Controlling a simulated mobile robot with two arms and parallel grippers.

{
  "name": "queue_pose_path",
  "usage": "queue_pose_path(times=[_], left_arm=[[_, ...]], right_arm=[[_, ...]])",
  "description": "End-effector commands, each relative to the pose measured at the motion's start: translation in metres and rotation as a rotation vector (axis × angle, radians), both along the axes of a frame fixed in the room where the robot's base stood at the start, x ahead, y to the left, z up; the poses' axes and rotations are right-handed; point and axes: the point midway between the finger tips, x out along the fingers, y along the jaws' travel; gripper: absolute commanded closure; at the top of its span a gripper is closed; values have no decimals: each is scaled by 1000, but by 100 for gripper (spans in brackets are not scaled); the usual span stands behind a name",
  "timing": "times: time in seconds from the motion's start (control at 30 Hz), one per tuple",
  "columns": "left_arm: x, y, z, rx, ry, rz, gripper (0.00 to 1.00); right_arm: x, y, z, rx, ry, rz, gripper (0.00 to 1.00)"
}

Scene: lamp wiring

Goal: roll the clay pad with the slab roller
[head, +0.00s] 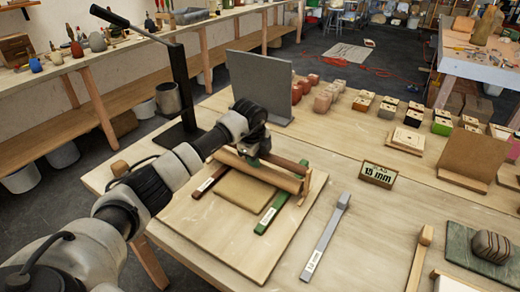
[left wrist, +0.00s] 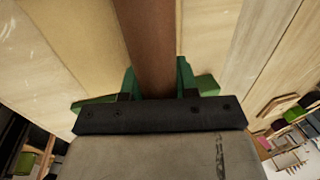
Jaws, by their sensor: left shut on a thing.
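The tan clay pad (head: 243,192) lies flat on a pale board (head: 215,238). A dark red rail (head: 209,181) lies along its left side and a green rail (head: 273,213) along its right. The slab roller has a light wooden cylinder (head: 262,172) across the pad's far side, with a dark brown handle bar behind it. My left gripper (head: 250,158) is shut on this bar. In the left wrist view, the brown bar (left wrist: 152,45) runs between the green fingers. The arm hides part of the roller's left side. My right gripper is not in view.
A grey upright panel (head: 258,82) stands behind the board, and a black stand (head: 182,90) is close to my arm. A sign reading 15 mm (head: 378,174) and a grey tool (head: 326,238) lie to the right. Several small blocks sit farther back.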

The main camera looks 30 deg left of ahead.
Motion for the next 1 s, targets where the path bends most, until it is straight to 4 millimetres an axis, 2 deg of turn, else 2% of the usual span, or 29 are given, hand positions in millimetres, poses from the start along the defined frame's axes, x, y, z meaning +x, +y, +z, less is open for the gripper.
queue_pose_path(times=[0.33, 0.67, 1.0], left_arm=[[-26, 3, -1, 3, 5, -2, 100], [-40, 4, -2, 2, 4, -1, 100], [-69, 7, -2, 3, 5, 1, 100]], right_arm=[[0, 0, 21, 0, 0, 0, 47], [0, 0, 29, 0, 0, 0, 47], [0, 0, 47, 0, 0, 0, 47]])
